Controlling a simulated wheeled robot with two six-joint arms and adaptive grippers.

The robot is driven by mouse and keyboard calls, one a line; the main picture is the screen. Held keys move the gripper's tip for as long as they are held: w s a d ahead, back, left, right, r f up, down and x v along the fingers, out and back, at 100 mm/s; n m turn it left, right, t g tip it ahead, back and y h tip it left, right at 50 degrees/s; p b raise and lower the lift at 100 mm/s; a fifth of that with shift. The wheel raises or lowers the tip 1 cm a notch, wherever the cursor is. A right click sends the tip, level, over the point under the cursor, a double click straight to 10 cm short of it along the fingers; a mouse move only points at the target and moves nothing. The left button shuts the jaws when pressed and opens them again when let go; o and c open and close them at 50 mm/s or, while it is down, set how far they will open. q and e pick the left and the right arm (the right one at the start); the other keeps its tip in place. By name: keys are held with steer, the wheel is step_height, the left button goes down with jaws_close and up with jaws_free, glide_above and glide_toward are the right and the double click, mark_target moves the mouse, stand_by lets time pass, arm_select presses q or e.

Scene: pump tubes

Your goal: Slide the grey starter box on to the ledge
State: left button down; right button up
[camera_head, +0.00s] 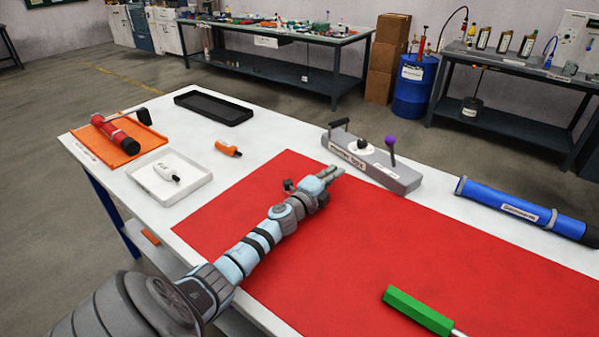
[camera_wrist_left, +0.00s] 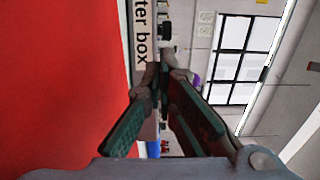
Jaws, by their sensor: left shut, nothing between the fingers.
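The grey starter box (camera_head: 372,164) lies on the white table beyond the red mat, with a label on its front face, a black handle at its left end and a purple-knobbed lever at its right. My left gripper (camera_head: 338,170) is shut and empty, its fingertips close to the box's front face. I cannot tell whether they touch it. In the left wrist view the box's label (camera_wrist_left: 141,40) stands just beyond the closed fingers (camera_wrist_left: 160,75). My right gripper is in no view. I cannot make out a ledge for certain.
The red mat (camera_head: 400,235) covers much of the white table. A blue cylinder (camera_head: 520,212) lies right of the box, and a green-handled tool (camera_head: 418,310) lies in front. A white tray (camera_head: 195,185), orange tray (camera_head: 88,140) and black tray (camera_head: 213,107) are at left.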

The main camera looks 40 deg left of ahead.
arm_select(q)
steer(key=s+b, duration=0.1)
steer(key=s, duration=0.3)
steer(key=s+d+b, duration=0.1)
steer(key=s+b, duration=0.1)
steer(key=s, duration=0.2)
steer(key=s+b, duration=0.1)
steer(key=s, duration=0.4)
steer(key=shift+d+f, duration=0.15)
steer(key=shift+d, duration=0.2)
steer(key=shift+s+d, duration=0.15)
steer(key=shift+s, duration=0.45)
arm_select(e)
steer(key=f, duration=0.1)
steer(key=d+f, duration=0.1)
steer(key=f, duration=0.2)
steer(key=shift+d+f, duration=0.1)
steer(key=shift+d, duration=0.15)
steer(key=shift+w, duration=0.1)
